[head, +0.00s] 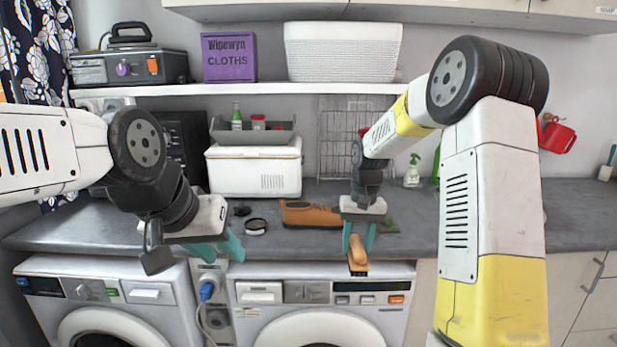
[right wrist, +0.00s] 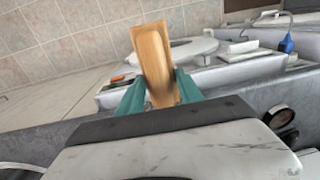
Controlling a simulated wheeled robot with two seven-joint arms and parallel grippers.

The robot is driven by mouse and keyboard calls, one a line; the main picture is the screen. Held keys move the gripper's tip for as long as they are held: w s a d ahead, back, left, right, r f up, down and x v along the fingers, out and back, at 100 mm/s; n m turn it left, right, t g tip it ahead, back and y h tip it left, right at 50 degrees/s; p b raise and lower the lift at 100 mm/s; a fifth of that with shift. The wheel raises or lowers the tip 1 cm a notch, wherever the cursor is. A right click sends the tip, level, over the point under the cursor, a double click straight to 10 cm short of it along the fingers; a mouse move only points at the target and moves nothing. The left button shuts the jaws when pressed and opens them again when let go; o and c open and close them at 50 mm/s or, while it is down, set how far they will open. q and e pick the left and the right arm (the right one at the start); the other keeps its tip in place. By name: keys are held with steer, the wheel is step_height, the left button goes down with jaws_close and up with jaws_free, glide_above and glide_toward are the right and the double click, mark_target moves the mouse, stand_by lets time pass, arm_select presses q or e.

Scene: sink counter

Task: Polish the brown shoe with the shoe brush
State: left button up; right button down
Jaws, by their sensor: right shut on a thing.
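The brown shoe (head: 309,214) lies on the grey counter behind my right gripper, its right part hidden behind the gripper body. My right gripper (head: 358,243) is shut on the shoe brush (head: 358,252), which has a light wooden back. It holds the brush in front of the counter's front edge, right of the shoe and apart from it. In the right wrist view the brush (right wrist: 155,62) sticks out between the teal fingers. The bristles hardly show. My left gripper (head: 222,249) is at the counter's front edge, left of the shoe, with its teal fingers apart and nothing between them.
A small round tin (head: 256,226) stands left of the shoe. A white box (head: 254,169) and a wire rack (head: 338,150) stand at the back.

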steer(key=s+d+f, duration=0.2)
steer(key=s+f, duration=0.4)
steer(key=f, duration=0.6)
steer(key=shift+s+d, duration=0.3)
steer(key=shift+d, duration=0.05)
